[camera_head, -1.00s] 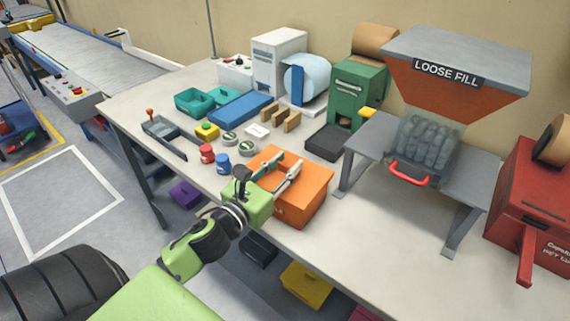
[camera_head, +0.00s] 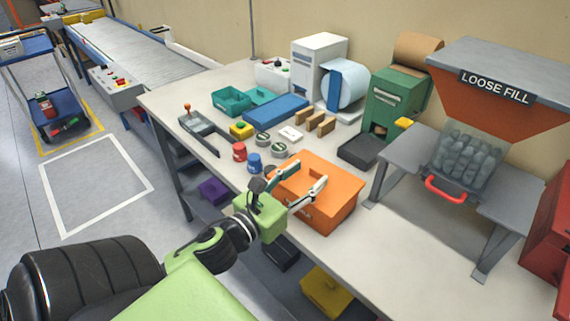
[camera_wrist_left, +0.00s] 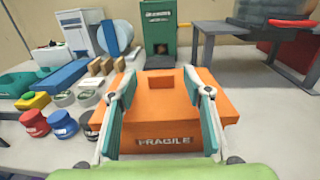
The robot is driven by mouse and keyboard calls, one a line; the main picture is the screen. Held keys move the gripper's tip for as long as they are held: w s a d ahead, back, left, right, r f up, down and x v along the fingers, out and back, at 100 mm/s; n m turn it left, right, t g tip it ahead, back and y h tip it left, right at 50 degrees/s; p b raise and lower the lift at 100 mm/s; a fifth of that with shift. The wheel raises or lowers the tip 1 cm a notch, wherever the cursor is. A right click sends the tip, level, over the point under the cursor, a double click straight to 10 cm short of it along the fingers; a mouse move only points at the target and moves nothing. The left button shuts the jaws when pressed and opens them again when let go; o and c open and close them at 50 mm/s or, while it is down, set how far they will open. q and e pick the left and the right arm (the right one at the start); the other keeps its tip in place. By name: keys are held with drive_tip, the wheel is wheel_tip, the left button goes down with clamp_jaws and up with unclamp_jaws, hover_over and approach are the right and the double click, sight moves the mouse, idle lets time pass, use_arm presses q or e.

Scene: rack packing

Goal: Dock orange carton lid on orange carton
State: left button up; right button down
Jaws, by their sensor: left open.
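The orange carton (camera_head: 342,212) stands on the workbench near its front edge. It also shows in the left wrist view (camera_wrist_left: 218,104), with a FRAGILE label on its front. The orange carton lid (camera_head: 335,172) appears as the flat top, closed over the carton, with a small darker orange block (camera_wrist_left: 160,82) in its middle. I cannot tell whether it is fully seated. My left gripper (camera_head: 310,172) is open and empty at the carton's front side. In the left wrist view its fingers (camera_wrist_left: 167,88) stand apart, with the carton between and beyond them. My right gripper is not in view.
Red and blue jars (camera_head: 254,162) stand left of the carton. Teal bins (camera_head: 232,101), a blue slab (camera_head: 276,110) and brown blocks (camera_head: 320,122) lie behind. The loose-fill hopper stand (camera_head: 405,160) is to the right. The benchtop right of the carton is clear.

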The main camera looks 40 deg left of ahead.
use_arm(q)
drive_tip(key=s+b, duration=0.1)
drive_tip(key=s, duration=0.6)
drive_tip(key=shift+s+b, duration=0.2)
drive_tip(key=shift+b, duration=0.1)
